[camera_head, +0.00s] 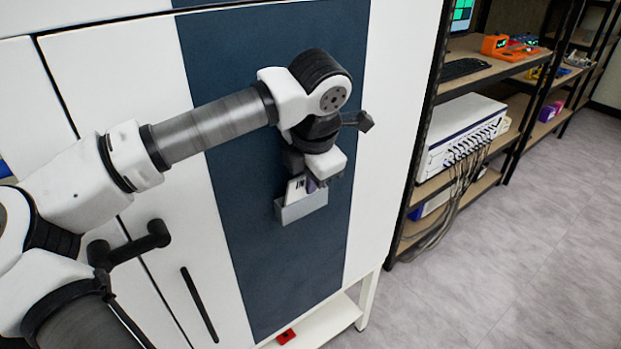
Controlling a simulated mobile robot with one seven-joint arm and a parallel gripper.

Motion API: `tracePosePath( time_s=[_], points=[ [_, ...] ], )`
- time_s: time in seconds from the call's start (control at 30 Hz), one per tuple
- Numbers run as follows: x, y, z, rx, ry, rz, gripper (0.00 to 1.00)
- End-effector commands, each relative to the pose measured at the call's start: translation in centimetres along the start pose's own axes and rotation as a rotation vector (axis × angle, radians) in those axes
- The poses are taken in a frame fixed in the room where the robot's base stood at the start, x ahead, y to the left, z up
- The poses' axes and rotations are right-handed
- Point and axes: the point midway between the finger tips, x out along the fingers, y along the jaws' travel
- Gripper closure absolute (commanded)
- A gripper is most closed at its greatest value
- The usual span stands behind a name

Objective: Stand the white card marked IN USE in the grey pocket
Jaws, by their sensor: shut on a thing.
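The white card (296,188) shows at the grey pocket on the dark blue panel, with a bit of dark lettering visible. Its lower part is hidden behind the pocket's front wall, and it looks slightly tilted. The grey pocket (302,208) is fixed to the panel of the white cabinet. My gripper (318,182) is just above the pocket, shut on the card's upper right part. The fingers hide much of the card. I cannot tell whether the card rests on the pocket's bottom.
A black handle (200,304) is on the white cabinet door at the lower left. A red object (286,336) lies on the low ledge below. A dark shelf rack with a white cabled device (462,132) stands to the right. The grey floor (480,260) there is clear.

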Motion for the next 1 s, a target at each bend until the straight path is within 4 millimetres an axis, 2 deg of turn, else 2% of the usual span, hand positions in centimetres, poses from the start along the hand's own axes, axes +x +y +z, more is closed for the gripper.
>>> tracePosePath(
  time_s=[0.03, 0.1, 0.37, 0.4, 0.6, 0.77, 0.9, 1.0],
  points=[
    [0.81, 0.25, -0.30, -0.010, 0.006, -0.002, 1.00],
    [1.06, 0.28, -0.35, -0.011, 0.006, -0.002, 1.00],
    [1.16, 0.42, -0.43, -0.013, 0.007, -0.003, 1.00],
    [1.16, 0.43, -0.44, -0.014, 0.007, -0.003, 0.93],
    [1.18, 0.48, -0.47, -0.015, 0.007, -0.002, 0.69],
    [1.19, 0.50, -0.50, -0.016, 0.007, -0.002, 0.69],
    [1.20, 0.52, -0.52, -0.017, 0.008, -0.001, 0.54],
    [1.21, 0.54, -0.54, -0.017, 0.008, -0.001, 0.54]
  ],
)
